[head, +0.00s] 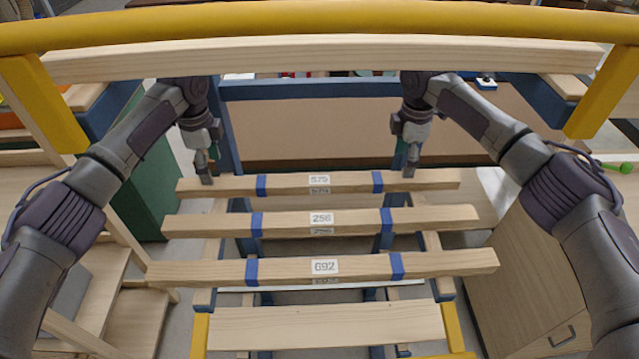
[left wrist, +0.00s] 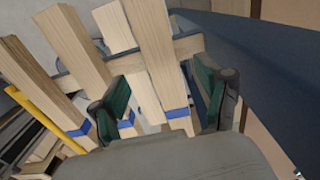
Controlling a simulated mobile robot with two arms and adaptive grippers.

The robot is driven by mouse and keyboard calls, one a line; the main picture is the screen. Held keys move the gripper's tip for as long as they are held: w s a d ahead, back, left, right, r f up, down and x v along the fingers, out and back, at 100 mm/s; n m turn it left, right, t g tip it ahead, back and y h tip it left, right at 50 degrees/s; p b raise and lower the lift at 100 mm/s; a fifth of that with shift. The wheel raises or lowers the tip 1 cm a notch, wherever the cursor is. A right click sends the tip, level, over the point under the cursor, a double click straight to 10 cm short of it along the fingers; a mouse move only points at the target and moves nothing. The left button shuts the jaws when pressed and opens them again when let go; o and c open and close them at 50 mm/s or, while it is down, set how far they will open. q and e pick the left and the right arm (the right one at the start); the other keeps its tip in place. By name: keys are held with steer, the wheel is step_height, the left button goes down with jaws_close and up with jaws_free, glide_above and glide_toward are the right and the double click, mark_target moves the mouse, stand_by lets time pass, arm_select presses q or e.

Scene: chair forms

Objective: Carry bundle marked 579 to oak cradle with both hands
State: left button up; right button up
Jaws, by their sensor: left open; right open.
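The bundle marked 579 (head: 345,184) is a long pale wooden bundle with two blue bands and a white label. It lies across the rack as the farthest of the labelled bundles. My left gripper (head: 204,166) is open over its left part, outside the left blue band. In the left wrist view, my left gripper's green-padded fingers (left wrist: 163,100) stand apart on either side of a wooden length (left wrist: 152,48) with a blue band. My right gripper (head: 409,160) is open at the bundle's right part, outside the right band. I cannot tell which structure is the oak cradle.
Bundles marked 258 (head: 290,224) and 692 (head: 290,267) lie nearer, parallel to it. A bare wooden board (head: 330,325) is nearest. A yellow rail (head: 320,22) and pale beam (head: 320,60) cross overhead. A green cabinet (head: 150,175) stands left, a wooden cabinet (head: 530,280) right.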

mark_target(400, 177)
arm_select(q)
step_height(400, 177, down, 7)
steer(key=shift+r, duration=0.2)
arm_select(e)
step_height(400, 177, down, 7)
steer(key=shift+r, duration=0.2)
arm_select(q)
jaws_close()
arm_select(e)
jaws_close()
arm_select(q)
steer(key=shift+r, duration=0.1)
